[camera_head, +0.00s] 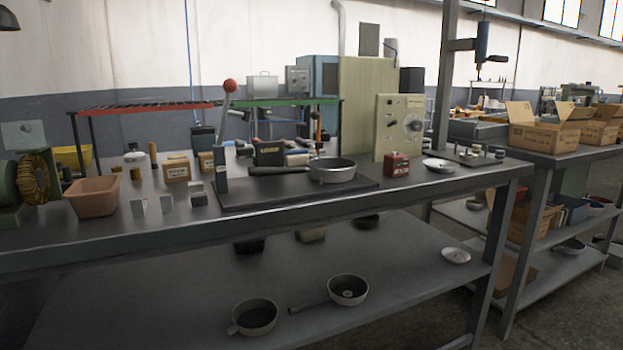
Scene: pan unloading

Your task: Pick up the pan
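A metal pan (333,173) rests upright on a dark flat board (240,197) on the workbench, right of the picture's middle. Its dark handle points left. I cannot tell what is inside it. A second pan (348,291), its handle also pointing left, sits on the bench's lower shelf (150,318) with a small object in it. A pot (254,317) stands left of it on that shelf. My gripper is not in view.
A lever with a red knob (230,86) rises at the board's left end. A red block (397,165) and a beige control box (399,127) stand right of the pan. A brown tub (94,197) and small blocks are left. The board's front is clear.

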